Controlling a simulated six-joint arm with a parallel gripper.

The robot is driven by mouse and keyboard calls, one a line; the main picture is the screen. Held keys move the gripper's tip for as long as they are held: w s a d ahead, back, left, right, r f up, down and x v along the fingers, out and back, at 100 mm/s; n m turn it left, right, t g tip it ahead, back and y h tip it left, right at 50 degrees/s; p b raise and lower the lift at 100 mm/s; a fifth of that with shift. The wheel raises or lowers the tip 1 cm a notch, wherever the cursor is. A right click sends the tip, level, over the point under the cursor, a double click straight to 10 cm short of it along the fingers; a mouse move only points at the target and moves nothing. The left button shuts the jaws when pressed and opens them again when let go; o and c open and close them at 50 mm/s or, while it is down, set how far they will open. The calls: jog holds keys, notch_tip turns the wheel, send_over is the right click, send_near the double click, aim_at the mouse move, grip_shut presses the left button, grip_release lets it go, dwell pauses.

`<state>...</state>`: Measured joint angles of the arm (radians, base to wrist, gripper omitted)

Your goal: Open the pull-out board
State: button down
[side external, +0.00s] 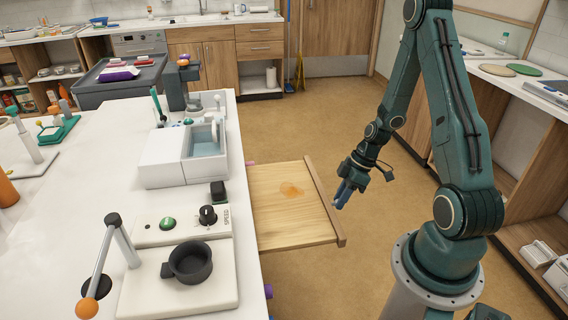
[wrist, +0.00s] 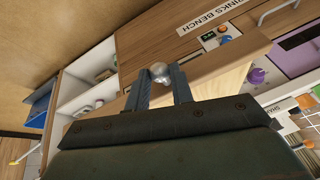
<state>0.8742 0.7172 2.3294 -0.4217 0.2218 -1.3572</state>
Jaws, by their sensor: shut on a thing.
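The pull-out board (side external: 285,222) is a pale wooden panel with a darker front rail (side external: 323,198). In the side view it stands well out from the white bench, level, with an orange-brown stain on top. My gripper (side external: 341,200) is at the outer side of the front rail. In the wrist view, a round silvery knob (wrist: 161,75) sits between the fingertips of my gripper (wrist: 160,80), and the jaws are shut on it. In the side view the knob is hidden by the fingers.
The white bench (side external: 60,200) carries a sink unit (side external: 185,155), a control panel with a dial, and a dark cup (side external: 189,262) on a lever stand. Open brown floor (side external: 330,120) lies beyond the board. A shelved counter (side external: 530,185) stands at the right behind my arm.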

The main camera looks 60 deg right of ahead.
jog(key=c, duration=1.2)
grip_release()
jog(key=shift+d+r, duration=0.1)
jog(key=shift+r, duration=0.05)
jog(key=v, duration=1.3)
jog(key=shift+r, duration=0.25)
jog(key=shift+r, duration=0.1)
jog(key=a+r+m+h, duration=0.4)
jog(key=a+r, duration=1)
jog(key=a, duration=0.2)
jog(key=s+a+r+m+t, duration=0.2)
jog(key=s+a+r+t, duration=0.1)
jog(key=s, duration=0.3)
jog(key=shift+s+a+r, duration=0.15)
jog(key=shift+a+r, duration=0.55)
jog(key=shift+a, duration=0.1)
